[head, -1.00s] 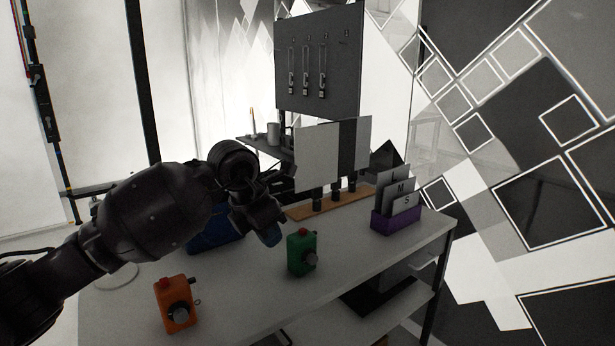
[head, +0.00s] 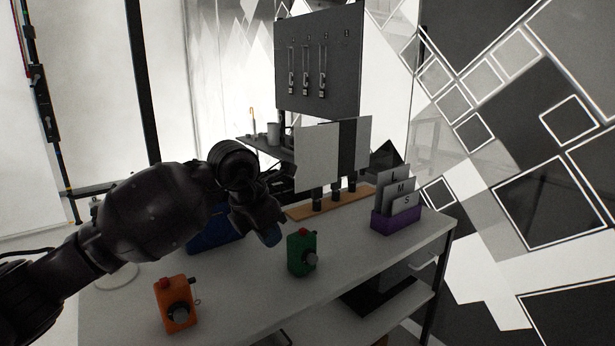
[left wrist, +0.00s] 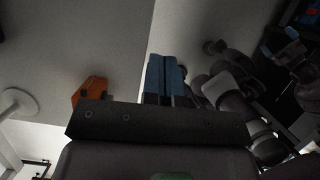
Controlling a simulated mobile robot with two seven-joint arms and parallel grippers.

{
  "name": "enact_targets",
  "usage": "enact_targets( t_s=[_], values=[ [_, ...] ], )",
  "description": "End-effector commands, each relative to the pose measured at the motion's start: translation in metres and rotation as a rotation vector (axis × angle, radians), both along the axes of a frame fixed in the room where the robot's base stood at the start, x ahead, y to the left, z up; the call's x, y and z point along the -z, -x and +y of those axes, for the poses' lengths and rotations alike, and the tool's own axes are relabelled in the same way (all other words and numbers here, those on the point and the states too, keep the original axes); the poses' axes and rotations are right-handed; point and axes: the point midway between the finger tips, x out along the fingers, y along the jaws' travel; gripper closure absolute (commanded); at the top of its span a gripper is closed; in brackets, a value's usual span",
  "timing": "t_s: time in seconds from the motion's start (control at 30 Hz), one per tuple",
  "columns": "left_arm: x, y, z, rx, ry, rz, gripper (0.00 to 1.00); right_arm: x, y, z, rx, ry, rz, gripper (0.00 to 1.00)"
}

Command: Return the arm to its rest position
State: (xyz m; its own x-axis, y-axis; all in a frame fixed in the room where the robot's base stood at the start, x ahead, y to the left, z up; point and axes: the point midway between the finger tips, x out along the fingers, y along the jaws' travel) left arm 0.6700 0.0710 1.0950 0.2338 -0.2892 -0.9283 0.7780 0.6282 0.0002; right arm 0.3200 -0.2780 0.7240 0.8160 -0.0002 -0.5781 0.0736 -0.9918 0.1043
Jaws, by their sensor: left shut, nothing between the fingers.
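My left arm (head: 150,212) reaches in from the left in the head view. Its gripper (head: 271,237) hangs over the table, just left of the green box (head: 301,252) and apart from it. In the left wrist view the two blue fingers (left wrist: 164,76) lie side by side, shut, with nothing between them.
On the white table (head: 235,305) stand an orange box (head: 176,303), a blue bin (head: 214,232) partly behind my arm, and a purple holder (head: 395,221) with lettered cards. Behind are a wooden base (head: 330,204) with panels and a dark tool board (head: 319,62). The front middle is clear.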

Motion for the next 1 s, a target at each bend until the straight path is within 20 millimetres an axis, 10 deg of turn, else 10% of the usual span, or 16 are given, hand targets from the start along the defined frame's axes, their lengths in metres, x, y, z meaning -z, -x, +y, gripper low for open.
enact_targets(
  t_s=[0.63, 1.0],
  values=[
    [0.086, 0.096, -0.068, 0.017, 0.784, 0.406, 1.0, 0.0, -0.002, 0.006, 0.017, -0.021, -0.004, 0.0],
    [0.1, 0.132, -0.053, -0.332, 1.479, 0.699, 1.0, 0.0, -0.002, 0.006, 0.017, -0.021, -0.004, 0.0]
  ],
)
